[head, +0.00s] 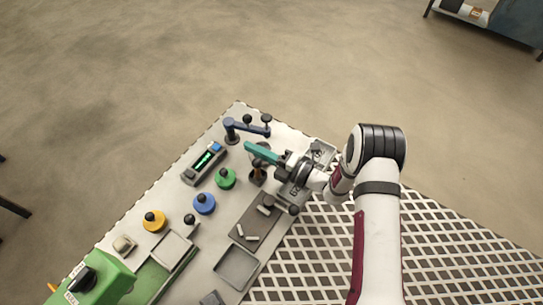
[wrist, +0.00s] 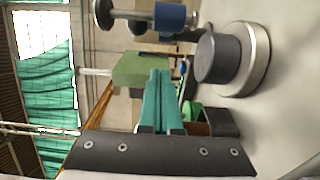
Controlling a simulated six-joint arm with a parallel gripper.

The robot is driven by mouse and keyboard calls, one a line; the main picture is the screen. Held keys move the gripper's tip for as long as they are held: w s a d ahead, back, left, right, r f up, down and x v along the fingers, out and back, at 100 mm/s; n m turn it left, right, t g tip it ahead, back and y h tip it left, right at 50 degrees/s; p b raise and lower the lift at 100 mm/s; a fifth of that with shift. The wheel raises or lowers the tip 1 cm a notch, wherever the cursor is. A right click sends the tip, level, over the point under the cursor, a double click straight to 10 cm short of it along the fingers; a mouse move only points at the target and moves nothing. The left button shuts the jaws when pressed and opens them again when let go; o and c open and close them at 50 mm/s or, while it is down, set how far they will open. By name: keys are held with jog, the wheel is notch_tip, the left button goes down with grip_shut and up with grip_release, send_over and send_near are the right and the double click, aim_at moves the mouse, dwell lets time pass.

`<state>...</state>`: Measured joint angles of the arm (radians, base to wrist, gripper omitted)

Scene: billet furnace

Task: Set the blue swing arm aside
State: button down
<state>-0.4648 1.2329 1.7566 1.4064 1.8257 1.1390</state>
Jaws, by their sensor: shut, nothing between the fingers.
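The blue swing arm (head: 247,128) stands at the far corner of the pale worktop. Its post is at the left, and its bar reaches right, with black knobs on top. My gripper (head: 249,147) has teal fingers and is just in front of the swing arm, apart from it in the head view, pointing left. In the wrist view the fingers (wrist: 160,75) are together and empty. A dark grey cylinder on a pale base (wrist: 220,58) and a blue cylinder with a dark knob (wrist: 170,18) show near the fingertips there; I cannot tell whether either belongs to the swing arm.
A display box with green bars (head: 206,160) lies left of my gripper. Green (head: 226,179), blue (head: 204,205) and yellow (head: 154,222) round knobs run toward the front left. A brown tray (head: 255,228) holds small pieces. A green machine (head: 100,280) stands at the front left.

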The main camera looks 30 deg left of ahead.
jog(key=w, duration=0.3)
jog(key=shift+w+a, duration=0.25)
jog(key=shift+a, duration=0.15)
